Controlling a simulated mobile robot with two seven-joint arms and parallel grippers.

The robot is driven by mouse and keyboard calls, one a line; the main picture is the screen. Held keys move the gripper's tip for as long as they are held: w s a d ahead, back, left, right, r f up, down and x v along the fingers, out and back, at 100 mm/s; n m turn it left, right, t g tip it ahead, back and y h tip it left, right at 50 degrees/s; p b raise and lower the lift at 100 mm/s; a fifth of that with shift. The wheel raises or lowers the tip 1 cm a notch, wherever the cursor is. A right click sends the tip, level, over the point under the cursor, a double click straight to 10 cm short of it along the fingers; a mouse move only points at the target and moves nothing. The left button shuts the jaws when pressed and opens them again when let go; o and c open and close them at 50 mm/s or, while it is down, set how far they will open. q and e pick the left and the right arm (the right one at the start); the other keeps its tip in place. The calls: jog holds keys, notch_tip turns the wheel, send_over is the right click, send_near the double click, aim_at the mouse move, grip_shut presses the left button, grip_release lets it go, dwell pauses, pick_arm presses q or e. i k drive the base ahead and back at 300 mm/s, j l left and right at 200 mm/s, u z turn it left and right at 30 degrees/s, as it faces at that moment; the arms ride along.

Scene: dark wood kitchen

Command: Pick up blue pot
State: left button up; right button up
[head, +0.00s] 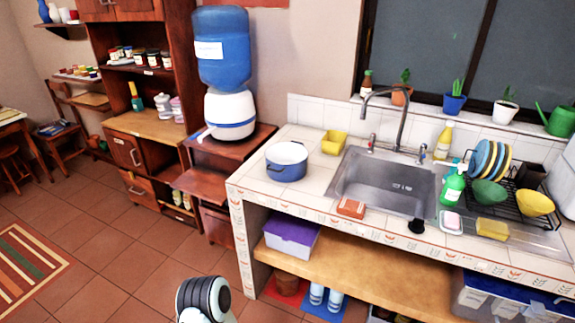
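The blue pot (287,172) stands upright on the left end of the white tiled counter (313,178), left of the sink. It has a white inside, looks empty, and has small handles at its rim. Neither of my grippers shows in the head view. A dark and white rounded part at the bottom edge looks like part of my arm; no fingers show on it.
A brick-coloured block (351,208) lies at the front edge. A water dispenser (222,60) stands left. Open floor lies in front.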

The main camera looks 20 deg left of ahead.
aim_at(286, 163)
jog(key=u, duration=0.35)
jog(key=i+j+u, duration=0.15)
jog(key=u, duration=0.3)
jog(key=i+j+u, duration=0.15)
jog(key=u, duration=0.25)
jog(key=i+u, duration=0.15)
jog(key=u, duration=0.3)
